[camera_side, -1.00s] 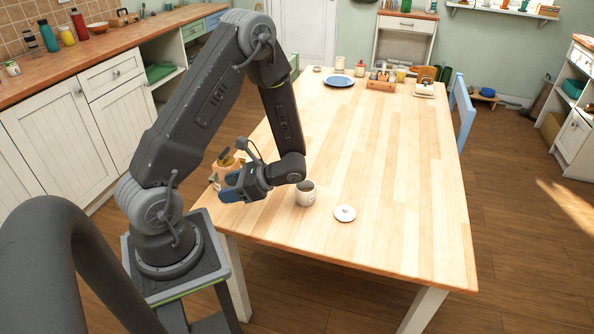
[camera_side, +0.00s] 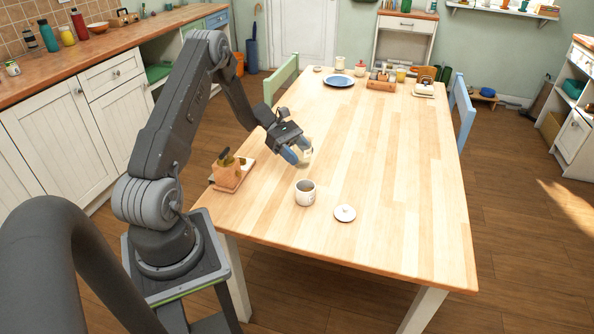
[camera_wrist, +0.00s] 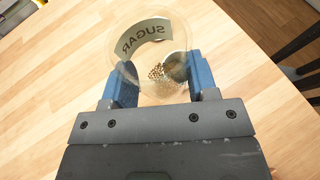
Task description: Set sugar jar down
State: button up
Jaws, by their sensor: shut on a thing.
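The sugar jar (camera_wrist: 178,22) is clear glass with a grey-green label reading SUGAR and some brown grains inside. In the side view, the jar (camera_side: 306,155) is partly hidden by my fingers, over the left-middle part of the table (camera_side: 370,180). My gripper (camera_side: 296,154) is shut on it; in the wrist view, the blue fingers of my gripper (camera_wrist: 160,80) stand on both sides of it. The jar looks tilted in the wrist view. I cannot tell whether its base touches the tabletop.
A white mug (camera_side: 305,195) and a round white lid (camera_side: 344,213) stand nearer the front edge. A wooden holder (camera_side: 227,174) sits at the left edge. The table's middle and right are clear.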

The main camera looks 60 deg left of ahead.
jog(key=w+a+r+n+t+y, duration=0.2)
jog(key=a+n+t, duration=0.1)
jog(key=a, duration=0.2)
jog(key=w+a+r+n+t+y, duration=0.1)
jog(key=a+r+n+t, duration=0.1)
jog(key=a, duration=0.3)
jog(key=f, duration=1.3)
jog(key=shift+w+d+f, duration=0.15)
jog(key=shift+w+f, duration=0.05)
jog(key=shift+f, duration=0.15)
jog(key=shift+f, duration=0.1)
jog(key=o, duration=1)
